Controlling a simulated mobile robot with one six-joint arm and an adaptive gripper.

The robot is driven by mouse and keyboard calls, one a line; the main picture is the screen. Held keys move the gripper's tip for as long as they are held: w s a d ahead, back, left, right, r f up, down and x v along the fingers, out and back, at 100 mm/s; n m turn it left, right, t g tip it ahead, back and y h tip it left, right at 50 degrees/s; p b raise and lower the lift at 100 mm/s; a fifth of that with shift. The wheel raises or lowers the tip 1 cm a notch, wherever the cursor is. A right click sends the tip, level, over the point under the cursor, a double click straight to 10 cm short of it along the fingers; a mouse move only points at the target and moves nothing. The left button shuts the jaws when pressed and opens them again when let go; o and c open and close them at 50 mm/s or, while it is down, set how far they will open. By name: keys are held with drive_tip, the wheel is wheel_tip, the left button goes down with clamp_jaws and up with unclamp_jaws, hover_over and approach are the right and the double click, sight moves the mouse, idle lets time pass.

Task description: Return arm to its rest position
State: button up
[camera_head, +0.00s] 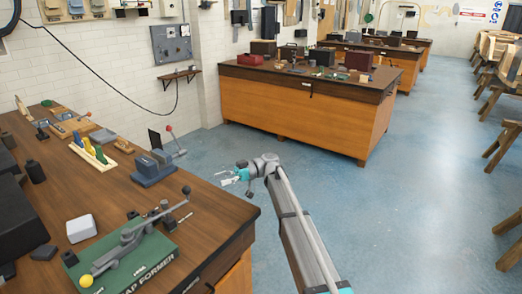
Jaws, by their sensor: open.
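My gripper (230,178) is at the end of my arm (302,232), which reaches up from the bottom of the head view. The gripper points left, out over the right edge of the near wooden workbench (192,215). Its fingers look small and apart, with nothing held between them. It appears apart from the tools on the bench.
On the near bench stand a green strap former (128,262), a blue-grey lever tool (158,168), and a white block (81,228). Another bench (300,111) stands behind, with tools on top. Blue floor (400,220) is clear right of my arm. Wooden frames (508,140) line the right side.

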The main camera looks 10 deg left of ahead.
drive_tip(key=s+d+f+m+t+h+p, duration=0.25)
drive_tip(key=d+m, duration=0.25)
drive_tip(key=d, duration=0.4)
drive_tip(key=s+d+f+m+t+h+p, duration=0.15)
drive_tip(key=d+f+m+t, duration=0.3)
drive_tip(key=d, duration=0.45)
drive_tip(key=s+d+f+m+t+h+p, duration=0.1)
drive_tip(key=s+d+f+m+t+h, duration=0.15)
drive_tip(key=d+m, duration=0.4)
drive_tip(key=s+d+f+m+t+h+p, duration=0.1)
drive_tip(key=s+d+m+h, duration=0.2)
drive_tip(key=d, duration=0.9)
drive_tip(key=s+d+m+t+h+p, duration=0.1)
drive_tip(key=s+d+m+h, duration=0.2)
drive_tip(key=d, duration=1)
drive_tip(key=s+m, duration=0.2)
drive_tip(key=s, duration=0.1)
drive_tip(key=shift+s+f+t+h, duration=0.3)
drive_tip(key=shift+f+t+h, duration=0.05)
drive_tip(key=shift+a, duration=0.1)
drive_tip(key=c, duration=0.3)
drive_tip(key=shift+a, duration=0.1)
